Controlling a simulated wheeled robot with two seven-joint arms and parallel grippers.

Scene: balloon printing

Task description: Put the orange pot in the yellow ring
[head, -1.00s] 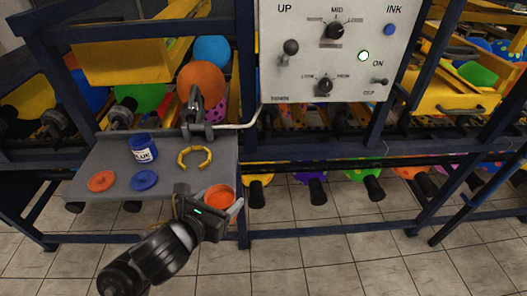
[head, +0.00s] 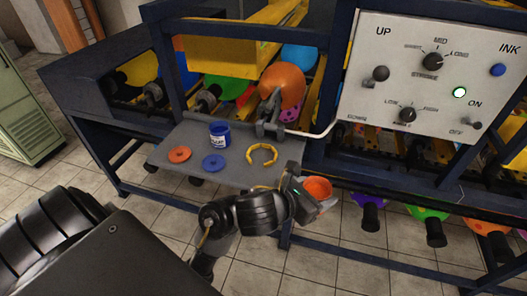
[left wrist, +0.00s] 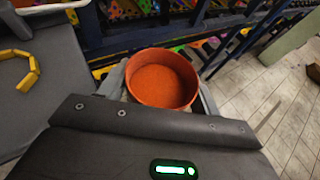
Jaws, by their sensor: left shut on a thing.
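The orange pot (head: 318,187) is held in my left gripper (head: 312,190), just off the right front corner of the grey shelf (head: 235,178). In the left wrist view the pot (left wrist: 162,82) sits upright between the two fingers, its open top facing the camera. The yellow ring (head: 262,155) lies flat on the right part of the shelf, to the left of the pot, with a gap in its outline and nothing inside it. Part of the ring (left wrist: 31,72) shows at the left edge of the wrist view. My right gripper is not in view.
A blue ink pot (head: 220,136), a blue lid (head: 214,164) and an orange lid (head: 179,154) stand left of the ring. A clamp (head: 270,118) before an orange balloon (head: 283,86) is behind it. A control panel (head: 435,80) hangs at the right.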

